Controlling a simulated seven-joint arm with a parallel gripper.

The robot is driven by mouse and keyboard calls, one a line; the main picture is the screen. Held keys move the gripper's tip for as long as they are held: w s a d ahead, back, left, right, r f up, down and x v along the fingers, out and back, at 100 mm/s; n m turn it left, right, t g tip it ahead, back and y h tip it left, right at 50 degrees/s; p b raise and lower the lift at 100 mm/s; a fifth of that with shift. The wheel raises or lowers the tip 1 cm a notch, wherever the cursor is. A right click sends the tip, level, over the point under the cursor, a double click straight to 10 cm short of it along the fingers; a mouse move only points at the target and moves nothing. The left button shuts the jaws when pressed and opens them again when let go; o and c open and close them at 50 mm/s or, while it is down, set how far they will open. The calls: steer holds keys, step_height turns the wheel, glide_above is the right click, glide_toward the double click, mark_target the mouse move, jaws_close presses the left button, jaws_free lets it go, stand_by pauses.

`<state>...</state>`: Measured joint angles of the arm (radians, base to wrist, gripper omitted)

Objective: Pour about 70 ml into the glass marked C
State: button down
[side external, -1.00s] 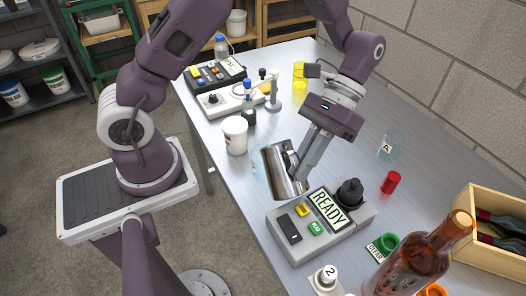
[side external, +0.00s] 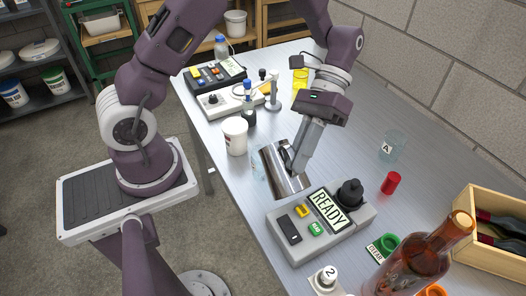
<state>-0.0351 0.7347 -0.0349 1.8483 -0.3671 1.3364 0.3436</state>
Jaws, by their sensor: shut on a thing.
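My gripper (side external: 296,162) is shut on a shiny metal cup (side external: 279,172) and holds it tilted, its upper end leaning to the left, above the table behind the grey device. A clear glass (side external: 257,163) shows partly at the cup's left edge; the cup hides the rest, and I see no letter on it. I cannot tell whether any liquid is leaving the cup. Another clear glass (side external: 396,143), marked A, stands to the right, apart from my gripper. No mark C is readable.
A grey device (side external: 343,241) reading READY stands just in front of the cup. A white tub (side external: 235,135) stands to its left. Instruments (side external: 222,102) stand at the back.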

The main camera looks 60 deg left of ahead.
mark_target(290, 150)
steer(key=shift+a+r+m+h+b, duration=0.35)
steer(key=shift+a+r+h, duration=0.15)
steer(key=shift+r+h, duration=0.15)
stand_by(0.7)
steer(key=shift+a+r+m+h+b, duration=0.25)
steer(key=shift+a+r+h+b, duration=0.4)
steer(key=shift+b, duration=0.55)
stand_by(1.7)
steer(key=d+f+n+y, duration=0.1)
steer(key=d+f+y, duration=0.2)
steer(key=shift+s, duration=0.1)
steer(key=shift+f+y, duration=0.1)
steer(key=shift+y, duration=0.2)
steer(key=shift+d+f+n+y+p, duration=0.15)
steer(key=shift+d+n+y+p, duration=0.25)
steer(key=shift+y, duration=0.3)
steer(key=shift+d+f, duration=0.1)
steer(key=shift+f, duration=0.05)
stand_by(0.7)
